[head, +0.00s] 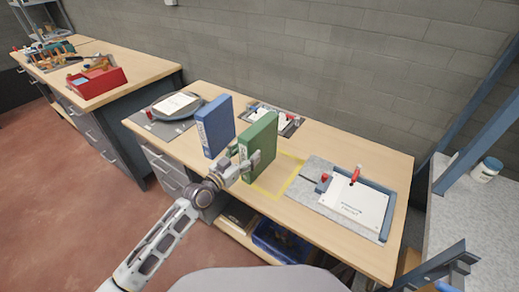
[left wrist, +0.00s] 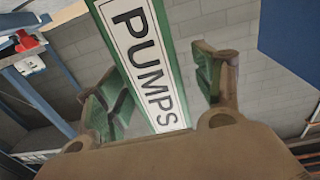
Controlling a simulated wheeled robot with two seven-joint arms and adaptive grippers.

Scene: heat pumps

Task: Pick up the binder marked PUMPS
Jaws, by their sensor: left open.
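The green binder (head: 259,146) stands upright on the wooden workbench. In the left wrist view its spine (left wrist: 148,60) shows a white label reading PUMPS. A blue binder (head: 215,126) stands upright to its left, and its blue side also shows in the left wrist view (left wrist: 290,45). My left gripper (head: 247,160) is at the green binder's near edge. In the left wrist view my left gripper (left wrist: 160,95) is open, with one green-padded finger on each side of the spine. Gaps show beside the spine, and I cannot tell whether either finger touches it. My right gripper is not in view.
A yellow outlined square (head: 276,190) is marked on the workbench (head: 335,150) right of the green binder. A round grey fixture (head: 175,105) is at the left. A red toolbox (head: 97,82) sits on another bench.

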